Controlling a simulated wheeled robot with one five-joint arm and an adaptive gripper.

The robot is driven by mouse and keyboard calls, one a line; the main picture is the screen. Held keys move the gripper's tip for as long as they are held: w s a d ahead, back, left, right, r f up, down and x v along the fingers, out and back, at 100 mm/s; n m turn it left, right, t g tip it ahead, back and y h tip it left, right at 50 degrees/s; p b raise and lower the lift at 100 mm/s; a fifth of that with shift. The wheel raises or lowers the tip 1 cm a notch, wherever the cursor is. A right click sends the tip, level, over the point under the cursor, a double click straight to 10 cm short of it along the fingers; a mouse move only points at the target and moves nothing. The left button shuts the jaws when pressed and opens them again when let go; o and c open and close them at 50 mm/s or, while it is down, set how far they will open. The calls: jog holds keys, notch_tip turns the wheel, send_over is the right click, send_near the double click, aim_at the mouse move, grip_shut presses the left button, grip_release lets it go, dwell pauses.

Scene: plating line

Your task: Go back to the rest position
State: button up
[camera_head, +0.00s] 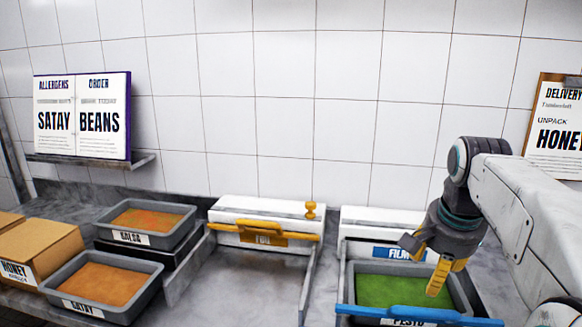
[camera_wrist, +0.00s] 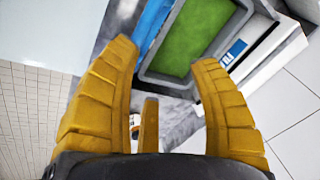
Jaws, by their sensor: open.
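My gripper (camera_head: 424,264) is at the right in the head view, above the green-filled pesto tray (camera_head: 405,289). Its yellow fingers are spread and nothing is between them. In the wrist view my gripper (camera_wrist: 163,58) also shows open and empty, with the green tray (camera_wrist: 150,75) beyond the fingertips. In the head view one finger overlaps the green contents; I cannot tell whether it touches them.
A blue bar (camera_head: 410,315) crosses the pesto tray's front. To the left are a white box with a yellow bar (camera_head: 264,237), a salsa tray (camera_head: 118,240), a satay tray (camera_head: 75,307) and a honey carton (camera_head: 40,250). An open bay (camera_head: 245,285) lies between.

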jog(key=f+n, duration=0.1)
jog(key=f, duration=0.1)
jog(key=s+f+n, duration=0.1)
jog(key=n, duration=0.1)
jog(key=f+n, duration=0.1)
jog(key=f, duration=0.1)
jog(key=shift+s+a+f+n+g, duration=0.2)
jog(key=shift+s+f+n+g, duration=0.05)
jog(key=shift+f+n+g, duration=0.05)
jog(key=s+a+f+n+p, duration=0.1)
jog(key=s+a+f+n, duration=0.1)
jog(key=s, duration=0.7)
jog(key=s+a+f+n+p, duration=0.1)
jog(key=s+a+f+n, duration=0.2)
jog(key=s+a, duration=0.3)
jog(key=shift+s+f+n+y, duration=0.15)
jog(key=shift+s+n+y, duration=0.45)
jog(key=shift+s, duration=1.3)
